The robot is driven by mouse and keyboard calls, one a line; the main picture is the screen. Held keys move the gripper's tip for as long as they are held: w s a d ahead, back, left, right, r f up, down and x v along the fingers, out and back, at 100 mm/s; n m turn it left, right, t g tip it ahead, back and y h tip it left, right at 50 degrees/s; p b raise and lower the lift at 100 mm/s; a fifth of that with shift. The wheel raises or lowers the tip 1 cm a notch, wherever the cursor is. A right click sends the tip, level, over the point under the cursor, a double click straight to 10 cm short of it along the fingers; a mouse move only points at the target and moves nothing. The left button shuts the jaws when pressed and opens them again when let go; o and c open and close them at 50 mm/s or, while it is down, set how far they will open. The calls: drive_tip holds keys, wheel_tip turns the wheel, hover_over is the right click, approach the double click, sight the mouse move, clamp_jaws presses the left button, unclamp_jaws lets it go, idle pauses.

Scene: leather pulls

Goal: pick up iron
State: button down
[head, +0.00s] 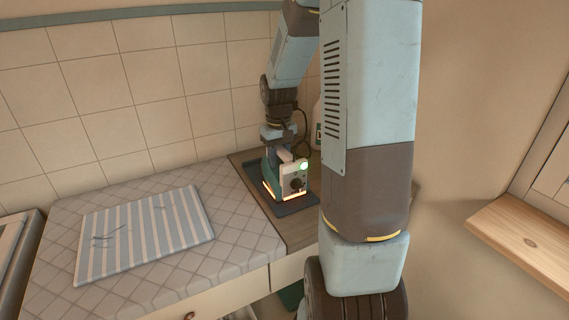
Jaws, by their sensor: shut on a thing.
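The iron (292,184) appears as a white and teal body with a round dark knob, a green light and a glowing orange strip along its base. It is on or just above a dark tray (297,207) on the wooden worktop; I cannot tell whether they touch. My gripper (284,151) reaches down from above and is shut on the upper part of the iron. The fingers and the grip are small and partly hidden.
A striped blue and white cloth (145,232) lies on a quilted pad (245,232) to the left. A white bottle (317,125) stands behind, partly hidden by my arm. Tiled wall (150,75) closes the back. A wooden ledge (525,240) juts out at right.

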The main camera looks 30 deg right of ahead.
sight(282, 153)
wheel_tip(282, 153, up, 4)
drive_tip(key=shift+s, duration=0.15)
drive_tip(key=s+r, duration=0.2)
drive_tip(key=s+a+r, duration=0.1)
drive_tip(key=r, duration=0.1)
drive_tip(key=shift+s+r, duration=0.3)
drive_tip(key=shift+s, duration=0.1)
drive_tip(key=s+a+r, duration=0.2)
drive_tip(key=s+r, duration=0.2)
drive_tip(key=s, duration=0.5)
drive_tip(key=shift+s+a+r, duration=0.2)
drive_tip(key=shift+a+r, duration=0.1)
drive_tip(key=shift+r, duration=0.05)
